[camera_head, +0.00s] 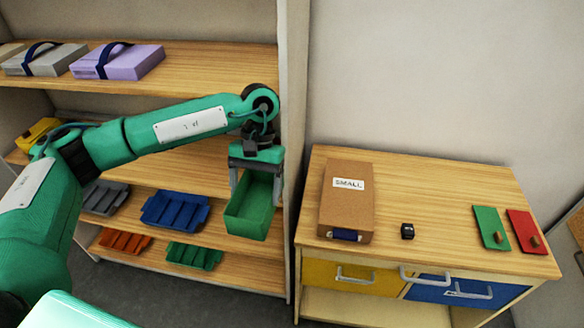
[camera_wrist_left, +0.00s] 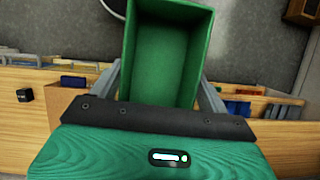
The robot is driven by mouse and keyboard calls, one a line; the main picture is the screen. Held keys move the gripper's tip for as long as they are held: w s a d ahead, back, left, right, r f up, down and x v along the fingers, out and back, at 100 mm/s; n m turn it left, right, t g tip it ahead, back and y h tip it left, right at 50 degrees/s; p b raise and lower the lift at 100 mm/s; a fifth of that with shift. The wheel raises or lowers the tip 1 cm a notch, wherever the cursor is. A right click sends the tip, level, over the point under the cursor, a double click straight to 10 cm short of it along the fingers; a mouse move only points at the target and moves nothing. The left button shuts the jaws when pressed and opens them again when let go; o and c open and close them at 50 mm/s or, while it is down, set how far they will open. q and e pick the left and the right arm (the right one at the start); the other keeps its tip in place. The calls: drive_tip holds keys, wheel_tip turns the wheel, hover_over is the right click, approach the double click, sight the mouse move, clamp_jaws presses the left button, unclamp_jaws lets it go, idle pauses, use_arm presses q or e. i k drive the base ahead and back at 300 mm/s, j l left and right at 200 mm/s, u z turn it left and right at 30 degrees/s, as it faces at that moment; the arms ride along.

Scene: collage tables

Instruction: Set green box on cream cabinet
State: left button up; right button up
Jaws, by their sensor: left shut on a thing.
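The green box (camera_head: 250,205) is an open-topped bin held in my left gripper (camera_head: 256,170), in front of the shelf unit's right side. In the left wrist view the green box (camera_wrist_left: 166,55) sits between the two grey fingers of the left gripper (camera_wrist_left: 162,80), and its empty inside shows. The cream cabinet (camera_head: 420,205) stands to the right, with a wooden top and yellow and blue drawers below. The box is left of the cabinet and apart from it. My right gripper is not in view.
On the cabinet top are a cardboard box marked SMALL (camera_head: 347,200), a small black object (camera_head: 407,231), and green (camera_head: 491,228) and red (camera_head: 526,231) panels. The back middle of the top is clear.

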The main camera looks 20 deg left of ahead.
sight(448, 221)
drive_tip(key=i+l, duration=0.1)
drive_tip(key=l, duration=0.25)
drive_tip(key=i+l+z, duration=0.1)
drive_tip(key=l, duration=0.25)
drive_tip(key=i+l, duration=0.1)
drive_tip(key=l, duration=0.25)
drive_tip(key=i+l+z, duration=0.1)
drive_tip(key=l, duration=0.2)
drive_tip(key=i+l+z, duration=0.1)
drive_tip(key=i+l, duration=0.25)
drive_tip(key=i, duration=0.15)
